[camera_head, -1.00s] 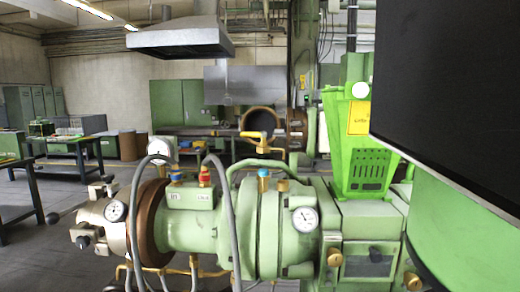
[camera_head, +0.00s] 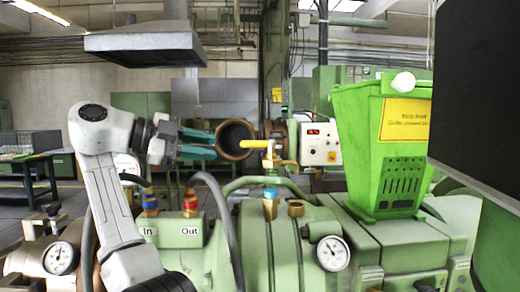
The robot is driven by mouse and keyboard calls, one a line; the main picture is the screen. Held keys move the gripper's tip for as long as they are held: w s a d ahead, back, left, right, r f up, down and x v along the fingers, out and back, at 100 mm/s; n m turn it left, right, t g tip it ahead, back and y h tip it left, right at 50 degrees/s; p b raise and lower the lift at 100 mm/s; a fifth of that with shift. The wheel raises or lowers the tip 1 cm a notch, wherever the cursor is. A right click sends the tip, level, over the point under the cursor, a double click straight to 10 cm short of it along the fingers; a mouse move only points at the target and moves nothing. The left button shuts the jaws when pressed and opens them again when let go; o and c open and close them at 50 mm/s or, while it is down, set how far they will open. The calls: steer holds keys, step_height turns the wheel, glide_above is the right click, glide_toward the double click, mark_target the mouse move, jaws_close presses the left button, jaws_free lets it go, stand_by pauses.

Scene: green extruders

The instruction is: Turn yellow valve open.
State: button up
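The yellow valve (camera_head: 254,144) stands on top of the green extruder near the middle of the view. Its yellow lever points left, roughly level, from a brass-coloured body. My gripper (camera_head: 213,146) is to the left of the lever, at about the same height in the picture. Its two teal fingers point right toward the lever, one above the other with a gap between them. The gripper is open and empty. A small gap shows between the fingertips and the lever's end; the difference in depth is hard to tell.
A green hopper (camera_head: 385,150) with a yellow label stands to the right. A dark panel (camera_head: 480,95) fills the right edge. Red and blue "In" and "Out" fittings with grey hoses (camera_head: 226,215) are below my gripper. Gauges (camera_head: 333,253) sit on the extruder (camera_head: 299,240).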

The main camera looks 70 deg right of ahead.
mark_target(242, 143)
steer(key=shift+m+g, duration=0.3)
steer(key=shift+m, duration=0.3)
steer(key=x, duration=0.3)
steer(key=r+p+x, duration=0.1)
steer(key=x, duration=0.3)
steer(key=r+x, duration=0.1)
steer(key=x, duration=0.3)
steer(key=shift+s+d+f+p, duration=0.1)
steer(key=shift+s+d+p, duration=0.05)
steer(key=shift+s+p, duration=0.15)
jaws_close()
